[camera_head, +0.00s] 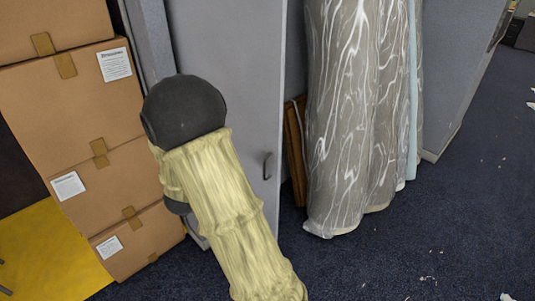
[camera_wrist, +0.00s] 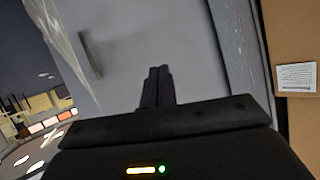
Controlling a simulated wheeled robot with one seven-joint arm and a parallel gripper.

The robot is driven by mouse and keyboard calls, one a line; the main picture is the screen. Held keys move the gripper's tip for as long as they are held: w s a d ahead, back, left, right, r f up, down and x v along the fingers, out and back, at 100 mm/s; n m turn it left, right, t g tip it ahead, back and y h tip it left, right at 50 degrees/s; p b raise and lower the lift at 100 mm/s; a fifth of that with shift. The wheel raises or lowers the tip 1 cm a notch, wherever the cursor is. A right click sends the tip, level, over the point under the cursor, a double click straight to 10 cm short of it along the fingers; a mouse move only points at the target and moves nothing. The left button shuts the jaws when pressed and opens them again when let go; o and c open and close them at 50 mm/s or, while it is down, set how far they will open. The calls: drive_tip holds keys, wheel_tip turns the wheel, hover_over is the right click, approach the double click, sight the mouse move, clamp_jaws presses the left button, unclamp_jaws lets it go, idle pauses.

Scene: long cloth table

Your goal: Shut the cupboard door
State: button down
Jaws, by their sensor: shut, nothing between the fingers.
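The grey cupboard door (camera_head: 235,60) stands upright in the middle of the head view, with a dark handle (camera_head: 267,167) near its right edge. In the wrist view the door (camera_wrist: 135,40) fills the middle, and its handle (camera_wrist: 90,55) is at the upper left. My gripper (camera_wrist: 158,72) shows in the wrist view with its two dark fingers together, empty, pointing at the door panel to the right of the handle. I cannot tell whether the fingertips touch the panel. In the head view my sleeved arm covers part of the door and hides the gripper. How far the door stands open is unclear.
Stacked cardboard boxes (camera_head: 85,110) stand left of the cupboard; a box (camera_wrist: 295,50) also shows at the wrist view's right edge. A wooden board (camera_head: 296,150) and grey patterned draped cloth (camera_head: 345,110) are right of the door. Dark carpet (camera_head: 400,250) at lower right is mostly clear.

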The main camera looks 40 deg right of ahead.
sight(273, 146)
drive_tip(key=s+d+f+m+g+h+b, duration=0.1)
drive_tip(key=s+d+m+g+h, duration=0.4)
drive_tip(key=h, duration=0.4)
drive_tip(key=d+g, duration=0.1)
drive_tip(key=d, duration=0.1)
drive_tip(key=shift+s+d+m, duration=0.2)
drive_tip(key=shift+d+m, duration=0.1)
drive_tip(key=shift+f, duration=0.1)
drive_tip(key=p+x, duration=0.3)
drive_tip(key=x, duration=1)
drive_tip(key=shift+d, duration=0.2)
drive_tip(key=shift+w+d, duration=0.1)
drive_tip(key=shift+d, duration=0.25)
